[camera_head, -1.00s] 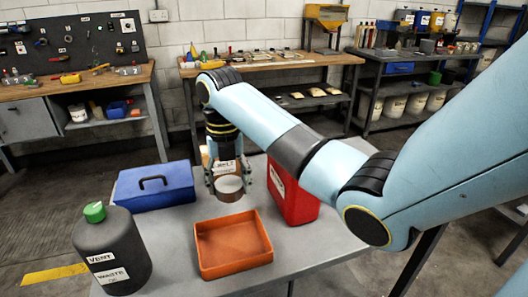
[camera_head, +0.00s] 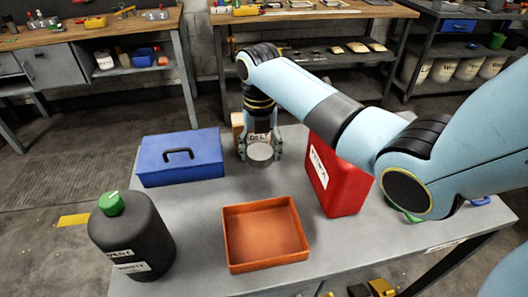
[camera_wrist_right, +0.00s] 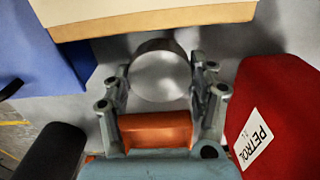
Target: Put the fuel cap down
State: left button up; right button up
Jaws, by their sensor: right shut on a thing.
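The fuel cap (camera_head: 260,152) looks like a round, grey, metallic piece. My right gripper (camera_head: 260,157) is shut on it, with a finger on either side, above the far part of the grey table (camera_head: 190,225). In the right wrist view the cap (camera_wrist_right: 160,75) sits between the fingertips (camera_wrist_right: 160,92), its round face showing. I cannot tell whether its underside touches the tabletop. An orange tray (camera_head: 265,235), empty, lies nearer than the gripper. My left gripper is not in view.
A blue toolbox (camera_head: 180,157) stands left of the gripper, a red petrol can (camera_head: 338,175) right. A tan box (camera_head: 237,128) is close behind. A dark waste bottle (camera_head: 130,235) with a green cap is at front left. Bare tabletop lies between toolbox and tray.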

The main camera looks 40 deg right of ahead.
aim_at(260, 151)
jog(key=shift+f, duration=1.6)
jog(key=shift+f, duration=0.2)
jog(key=o, duration=1.3)
jog(key=shift+r, duration=0.2)
